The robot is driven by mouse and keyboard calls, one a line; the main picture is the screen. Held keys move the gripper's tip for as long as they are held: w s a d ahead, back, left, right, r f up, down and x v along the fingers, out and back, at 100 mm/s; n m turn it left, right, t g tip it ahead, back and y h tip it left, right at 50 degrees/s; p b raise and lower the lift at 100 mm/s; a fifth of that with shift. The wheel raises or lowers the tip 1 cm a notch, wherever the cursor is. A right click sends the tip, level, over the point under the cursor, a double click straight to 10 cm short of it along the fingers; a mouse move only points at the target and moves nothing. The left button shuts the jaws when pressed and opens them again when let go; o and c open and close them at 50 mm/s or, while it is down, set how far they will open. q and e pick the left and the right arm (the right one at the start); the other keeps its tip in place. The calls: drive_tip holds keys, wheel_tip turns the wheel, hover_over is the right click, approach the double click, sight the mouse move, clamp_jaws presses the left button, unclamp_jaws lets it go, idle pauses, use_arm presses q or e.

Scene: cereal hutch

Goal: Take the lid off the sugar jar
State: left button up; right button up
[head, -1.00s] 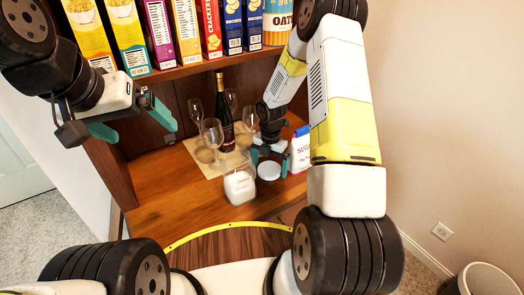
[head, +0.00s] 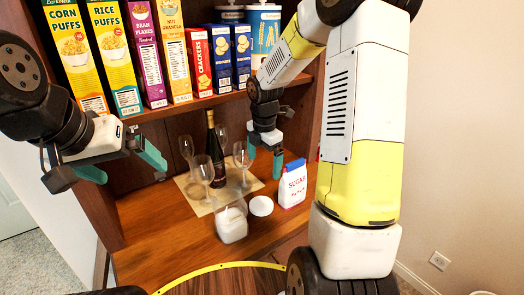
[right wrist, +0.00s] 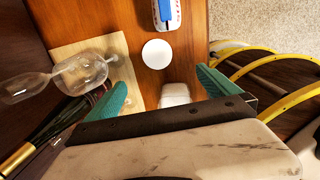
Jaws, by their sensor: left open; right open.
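The sugar jar (head: 231,225) is a clear container with white sugar in it, standing without a lid near the front of the wooden counter. Its top also shows in the right wrist view (right wrist: 174,94). The round white lid (head: 261,206) lies flat on the counter to the right of the jar, apart from it; it also shows in the right wrist view (right wrist: 157,54). My right gripper (head: 264,160) is open and empty, raised above and behind the lid. My left gripper (head: 122,166) is open and empty at the left, away from the jar.
A sugar bag (head: 292,184) stands right of the lid. A dark bottle (head: 215,155) and several wine glasses (head: 205,172) stand on a light mat (head: 192,190) behind the jar. Cereal boxes (head: 145,50) line the shelf above. The counter's left part is clear.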

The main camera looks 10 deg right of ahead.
drive_tip(key=s+a+r+m+t+y, duration=0.2)
drive_tip(key=s+r+m+t, duration=0.3)
drive_tip(key=s+r+m, duration=1.3)
drive_tip(key=s+m, duration=0.4)
drive_tip(key=shift+a+r+m, duration=0.15)
drive_tip(key=shift+a+m, duration=0.05)
drive_tip(key=shift+m, duration=0.1)
